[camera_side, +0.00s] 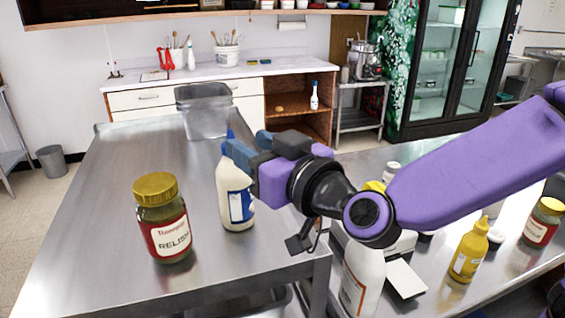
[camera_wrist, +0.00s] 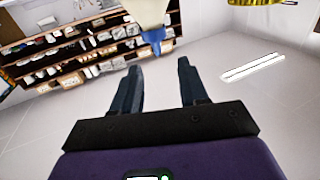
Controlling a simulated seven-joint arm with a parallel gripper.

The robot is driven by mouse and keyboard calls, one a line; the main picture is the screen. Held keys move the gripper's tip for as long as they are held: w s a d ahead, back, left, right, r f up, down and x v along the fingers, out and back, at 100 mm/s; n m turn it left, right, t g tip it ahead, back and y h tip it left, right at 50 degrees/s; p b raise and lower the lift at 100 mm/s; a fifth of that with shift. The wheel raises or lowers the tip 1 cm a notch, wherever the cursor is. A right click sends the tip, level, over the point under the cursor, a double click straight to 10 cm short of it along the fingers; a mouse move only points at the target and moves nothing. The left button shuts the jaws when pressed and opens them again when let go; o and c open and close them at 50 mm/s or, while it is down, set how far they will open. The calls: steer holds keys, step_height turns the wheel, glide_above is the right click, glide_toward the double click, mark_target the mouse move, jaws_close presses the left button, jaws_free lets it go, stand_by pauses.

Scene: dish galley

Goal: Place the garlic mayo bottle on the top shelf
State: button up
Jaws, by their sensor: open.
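A cream bottle with a blue cap and blue-and-white label (camera_side: 236,196) stands upright on the steel table; its label is unreadable, but it looks like the garlic mayo. In the wrist view this bottle (camera_wrist: 151,14) appears upside down at the top edge, beyond my fingertips. My gripper (camera_side: 243,150) is open beside the bottle's upper part, with its fingers overlapping the neck in the side view. In the wrist view nothing lies between the fingers (camera_wrist: 160,72). A wooden wall shelf (camera_side: 150,18) holding bowls is at the back; I cannot tell whether it is the top shelf.
A relish jar (camera_side: 162,220) stands left of the bottle. A clear bin (camera_side: 205,112) sits at the table's far end. A lower table at right holds a mustard-yellow bottle (camera_side: 469,250), a white bottle (camera_side: 362,280) and another jar (camera_side: 541,222).

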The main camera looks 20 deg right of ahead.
steer(key=v, duration=0.7)
steer(key=s+d+f+n+g+y, duration=0.3)
steer(key=s+d+f+n+g, duration=0.5)
steer(key=s+d+f+g, duration=0.45)
steer(key=s+d+f+g+h, duration=0.1)
steer(key=s+d+f+h, duration=0.1)
steer(key=d, duration=0.5)
steer(key=s+d+f+g+h, duration=0.2)
steer(key=s+d+h, duration=0.1)
steer(key=d, duration=0.5)
steer(key=s+d+f+g+h, duration=0.1)
steer(key=s+d+f+h, duration=0.1)
steer(key=d, duration=0.5)
steer(key=shift+s+d+f+n+h, duration=0.2)
steer(key=shift+s+f+n+h, duration=0.15)
steer(key=shift+h, duration=0.55)
